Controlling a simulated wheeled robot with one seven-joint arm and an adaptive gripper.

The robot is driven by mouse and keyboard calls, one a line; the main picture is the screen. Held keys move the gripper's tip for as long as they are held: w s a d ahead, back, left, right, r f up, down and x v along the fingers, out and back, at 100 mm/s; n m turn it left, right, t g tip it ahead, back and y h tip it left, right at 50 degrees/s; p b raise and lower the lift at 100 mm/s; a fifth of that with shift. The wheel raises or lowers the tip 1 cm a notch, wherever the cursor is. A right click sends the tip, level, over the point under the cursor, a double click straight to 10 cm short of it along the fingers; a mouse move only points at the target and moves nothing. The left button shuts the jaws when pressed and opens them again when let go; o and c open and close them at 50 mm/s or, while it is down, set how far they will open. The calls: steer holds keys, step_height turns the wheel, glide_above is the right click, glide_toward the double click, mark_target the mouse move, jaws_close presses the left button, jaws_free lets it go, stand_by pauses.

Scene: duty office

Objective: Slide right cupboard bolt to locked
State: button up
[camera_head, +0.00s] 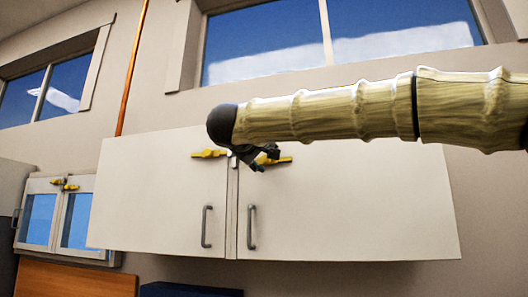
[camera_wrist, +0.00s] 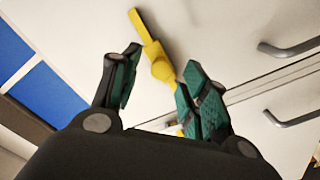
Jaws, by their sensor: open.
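The right cupboard bolt (camera_head: 284,160) is a yellow bar near the top of the right door (camera_head: 350,205), close to the seam between the doors. In the wrist view this bolt (camera_wrist: 146,28) has a round knob (camera_wrist: 163,69). My gripper (camera_head: 260,156) is in front of it and hides part of it in the head view. In the wrist view my gripper (camera_wrist: 161,60) is open, with one green-padded finger on each side of the knob. I cannot tell whether a finger touches it. The bolt's seam end is partly hidden by a finger.
The left door (camera_head: 150,200) has its own yellow bolt (camera_head: 207,153) close by, across the seam. Two grey handles, left (camera_head: 206,227) and right (camera_head: 250,228), stick out lower down. A small glass-fronted cabinet (camera_head: 47,185) hangs at the left. Windows (camera_head: 265,40) are above.

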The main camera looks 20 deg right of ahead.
steer(key=shift+x, duration=0.85)
steer(key=shift+a, duration=0.15)
